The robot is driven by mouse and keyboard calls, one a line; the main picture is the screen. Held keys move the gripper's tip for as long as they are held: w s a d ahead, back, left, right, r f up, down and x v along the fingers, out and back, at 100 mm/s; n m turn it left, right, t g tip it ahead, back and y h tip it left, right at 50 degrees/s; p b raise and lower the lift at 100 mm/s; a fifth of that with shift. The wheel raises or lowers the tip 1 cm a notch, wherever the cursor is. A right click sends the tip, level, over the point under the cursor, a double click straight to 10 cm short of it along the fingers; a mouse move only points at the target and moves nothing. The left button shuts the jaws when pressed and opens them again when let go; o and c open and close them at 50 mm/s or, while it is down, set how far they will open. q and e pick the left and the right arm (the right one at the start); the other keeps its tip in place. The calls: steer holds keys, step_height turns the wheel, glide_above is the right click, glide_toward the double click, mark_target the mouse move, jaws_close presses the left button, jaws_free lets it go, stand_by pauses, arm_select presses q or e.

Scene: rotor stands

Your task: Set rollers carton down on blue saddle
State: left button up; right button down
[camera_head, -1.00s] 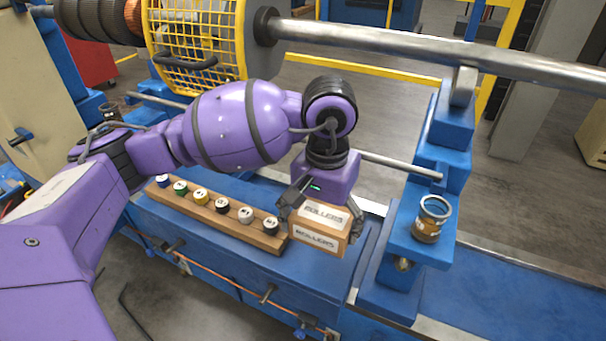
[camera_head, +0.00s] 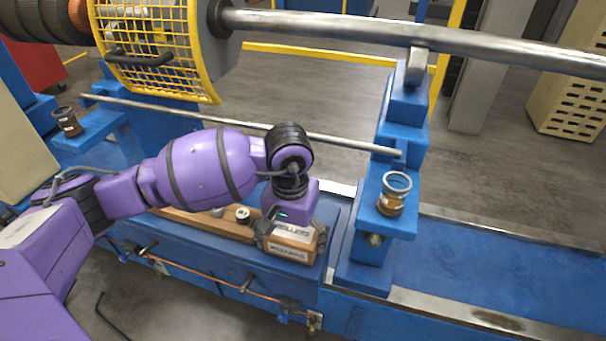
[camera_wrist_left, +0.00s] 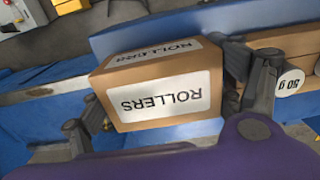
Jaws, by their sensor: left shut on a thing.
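The rollers carton (camera_head: 291,254) is a small brown box with white ROLLERS labels. My left gripper (camera_head: 290,238) points down over it and is shut on it. In the left wrist view, the carton (camera_wrist_left: 165,100) sits between the two fingers, one at each side. The blue saddle (camera_head: 300,279) is the flat blue block under the carton. The carton is over its right part, beside the wooden rack's end. I cannot tell whether its underside touches the blue surface. My right gripper is out of view.
A wooden rack (camera_head: 190,220) with several round weights lies left of the carton, partly behind my arm. A blue stand (camera_head: 371,245) bearing a jar (camera_head: 394,193) rises at right. A steel rod (camera_head: 345,142) crosses behind. Taps and an orange hose (camera_head: 205,274) run along the front.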

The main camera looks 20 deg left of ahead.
mark_target(292, 231)
arm_select(q)
steer(key=shift+f, duration=0.25)
steer(key=o, duration=1.3)
steer(key=shift+r, duration=0.1)
steer(key=shift+r, duration=0.1)
step_height(292, 231, up, 12)
steer(key=shift+r, duration=0.15)
